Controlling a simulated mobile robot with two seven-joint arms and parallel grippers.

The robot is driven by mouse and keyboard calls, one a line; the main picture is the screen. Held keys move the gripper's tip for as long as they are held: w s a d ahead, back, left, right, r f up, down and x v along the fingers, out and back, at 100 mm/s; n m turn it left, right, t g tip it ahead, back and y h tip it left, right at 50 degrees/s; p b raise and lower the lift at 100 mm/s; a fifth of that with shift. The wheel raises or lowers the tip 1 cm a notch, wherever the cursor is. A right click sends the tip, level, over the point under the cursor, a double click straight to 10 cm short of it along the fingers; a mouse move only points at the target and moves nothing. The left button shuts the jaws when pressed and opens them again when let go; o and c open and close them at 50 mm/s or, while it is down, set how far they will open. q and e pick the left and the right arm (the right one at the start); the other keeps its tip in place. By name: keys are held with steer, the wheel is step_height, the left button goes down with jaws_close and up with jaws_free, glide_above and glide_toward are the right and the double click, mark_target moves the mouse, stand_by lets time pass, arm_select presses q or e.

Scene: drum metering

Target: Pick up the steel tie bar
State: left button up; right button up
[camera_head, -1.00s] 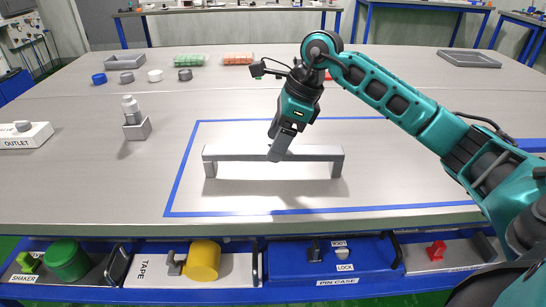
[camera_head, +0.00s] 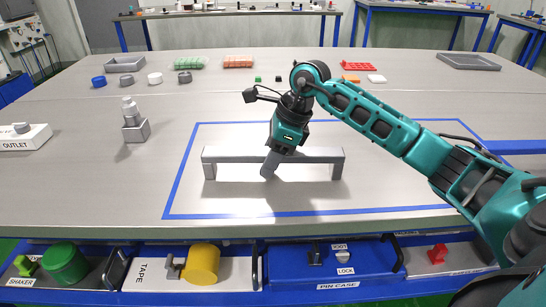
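The steel tie bar (camera_head: 315,155) is a grey bar with a short leg at each end. It stands on the table inside the blue taped outline, and both legs appear to rest on the tabletop. My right gripper (camera_head: 270,166) is at the bar's middle, pointing down, with its finger in front of the bar and its tip below the bar's top beam. Only one finger shows clearly, so I cannot tell whether it is open or shut on the bar. My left gripper is not in view.
A metal block with a cylinder (camera_head: 135,123) stands left of the outline, and a white outlet box (camera_head: 25,138) is at the far left. Small caps and trays line the back. Open drawers below the front edge hold a green shaker (camera_head: 65,263) and yellow tape (camera_head: 203,264).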

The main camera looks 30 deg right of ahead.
jaws_close()
steer(key=shift+r, duration=0.15)
